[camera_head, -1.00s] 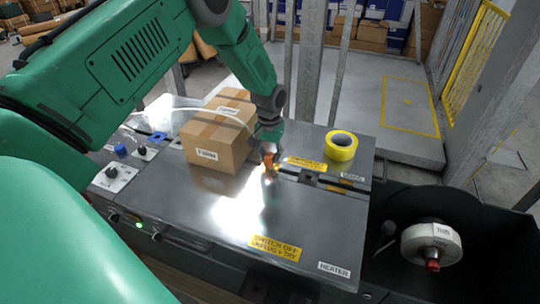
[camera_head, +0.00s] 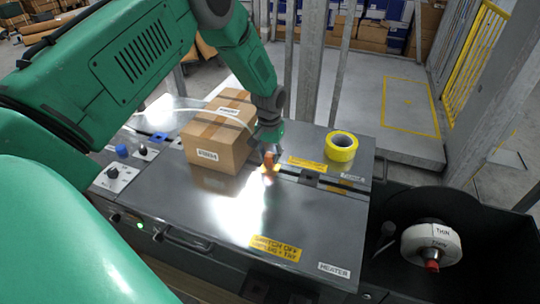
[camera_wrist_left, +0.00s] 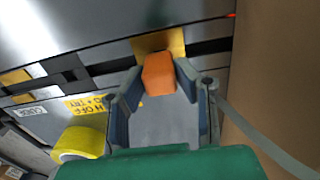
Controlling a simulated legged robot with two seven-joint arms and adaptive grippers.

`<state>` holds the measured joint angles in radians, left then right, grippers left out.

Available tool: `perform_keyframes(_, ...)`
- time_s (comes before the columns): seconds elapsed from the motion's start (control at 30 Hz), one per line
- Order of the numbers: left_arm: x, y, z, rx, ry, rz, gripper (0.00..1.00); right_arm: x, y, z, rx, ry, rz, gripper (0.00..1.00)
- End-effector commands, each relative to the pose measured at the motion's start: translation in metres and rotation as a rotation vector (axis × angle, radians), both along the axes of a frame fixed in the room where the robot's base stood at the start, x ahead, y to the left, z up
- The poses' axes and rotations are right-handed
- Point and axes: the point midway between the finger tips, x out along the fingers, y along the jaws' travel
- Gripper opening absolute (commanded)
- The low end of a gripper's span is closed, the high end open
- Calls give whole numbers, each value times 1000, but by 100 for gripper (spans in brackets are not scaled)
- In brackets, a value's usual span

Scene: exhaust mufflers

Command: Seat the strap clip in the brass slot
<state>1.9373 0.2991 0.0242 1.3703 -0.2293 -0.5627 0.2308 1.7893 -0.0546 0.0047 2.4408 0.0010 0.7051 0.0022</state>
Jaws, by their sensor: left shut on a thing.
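My left gripper (camera_head: 268,152) is shut on an orange clip (camera_head: 268,161), at the right side of the cardboard box in the head view. In the left wrist view the orange clip (camera_wrist_left: 159,74) sits between the two fingers. The brass slot plate (camera_wrist_left: 174,42) lies right behind the clip, on the dark groove of the machine top, and is partly hidden by it. I cannot tell whether the clip is in the slot or above it. A pale strap (camera_head: 236,118) runs over the box. My right gripper is not in view.
The cardboard box (camera_head: 210,152) stands close beside the gripper on the grey machine top (camera_head: 190,205). A yellow tape roll (camera_head: 341,146) lies to the right. A dark bin with a white spool (camera_head: 431,243) is at the lower right. The front of the top is clear.

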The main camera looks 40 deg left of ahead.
Motion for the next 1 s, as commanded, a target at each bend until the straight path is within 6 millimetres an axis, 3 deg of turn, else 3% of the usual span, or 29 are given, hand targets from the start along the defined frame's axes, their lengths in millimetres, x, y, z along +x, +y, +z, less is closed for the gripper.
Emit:
perform_keyframes(0.73,0,0,-8,0,-1,-1,2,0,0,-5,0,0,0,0)
perform_keyframes(0.77,0,0,-7,0,-1,-1,36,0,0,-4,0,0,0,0)
perform_keyframes(0.8,0,0,-7,0,-1,-1,50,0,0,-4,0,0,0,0)
perform_keyframes(1.0,0,0,-7,0,-1,-1,50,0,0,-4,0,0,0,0)
